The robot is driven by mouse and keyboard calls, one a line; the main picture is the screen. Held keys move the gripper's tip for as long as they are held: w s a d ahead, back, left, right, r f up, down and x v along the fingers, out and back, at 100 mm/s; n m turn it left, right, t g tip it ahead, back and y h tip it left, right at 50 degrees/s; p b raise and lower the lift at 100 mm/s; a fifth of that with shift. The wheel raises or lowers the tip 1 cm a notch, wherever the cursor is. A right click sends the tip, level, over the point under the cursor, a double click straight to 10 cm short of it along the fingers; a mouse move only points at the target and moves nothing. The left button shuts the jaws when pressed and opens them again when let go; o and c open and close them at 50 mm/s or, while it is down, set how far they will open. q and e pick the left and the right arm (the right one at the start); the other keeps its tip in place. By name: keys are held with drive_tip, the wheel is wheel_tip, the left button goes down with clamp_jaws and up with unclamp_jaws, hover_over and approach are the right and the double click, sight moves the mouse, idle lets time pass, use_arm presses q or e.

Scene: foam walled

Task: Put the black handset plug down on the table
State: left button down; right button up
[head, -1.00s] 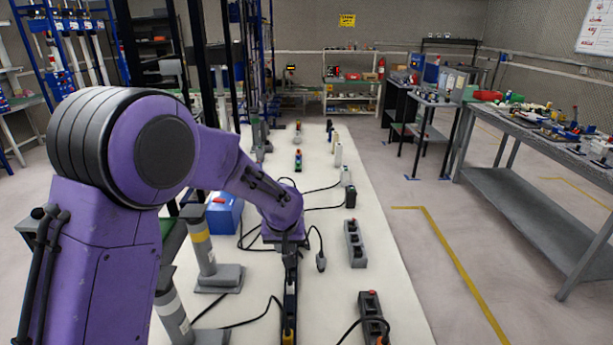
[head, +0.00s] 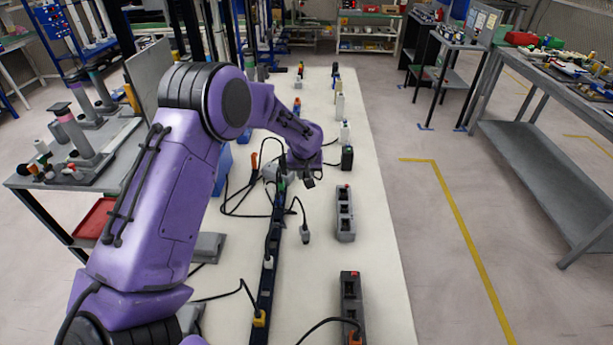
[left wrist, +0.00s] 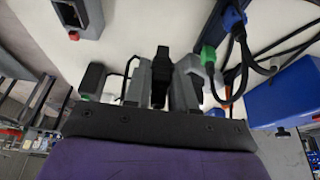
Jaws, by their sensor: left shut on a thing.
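In the head view the plug is too small and covered to make out clearly. I cannot tell whether it touches the table. My right gripper is in neither view.
Two grey socket boxes (head: 345,213) (head: 351,292) stand to the right of the strip. A black box (head: 347,157) stands close to the gripper's right. A grey plug (head: 304,235) lies on the table. Loose cables (head: 235,205) lie left of the gripper. Bare table shows along the right edge.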

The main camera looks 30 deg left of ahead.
use_arm(q)
drive_tip(key=w+f, duration=0.1)
drive_tip(key=w+a+f, duration=0.1)
drive_tip(key=w+f, duration=0.1)
drive_tip(key=f, duration=0.1)
drive_tip(key=shift+a+f+p, duration=0.1)
drive_tip(key=shift+a+p, duration=0.15)
drive_tip(key=shift+p, duration=0.15)
drive_tip(key=shift+w+a+f, duration=0.1)
drive_tip(key=shift+f, duration=0.1)
drive_tip(key=f, duration=0.3)
drive_tip(key=shift+w+f+p, duration=0.3)
drive_tip(key=shift+f, duration=0.05)
drive_tip(key=shift+s, duration=0.1)
drive_tip(key=shift+f, duration=0.1)
drive_tip(key=c, duration=0.9)
unclamp_jaws()
drive_tip(key=shift+c, duration=0.2)
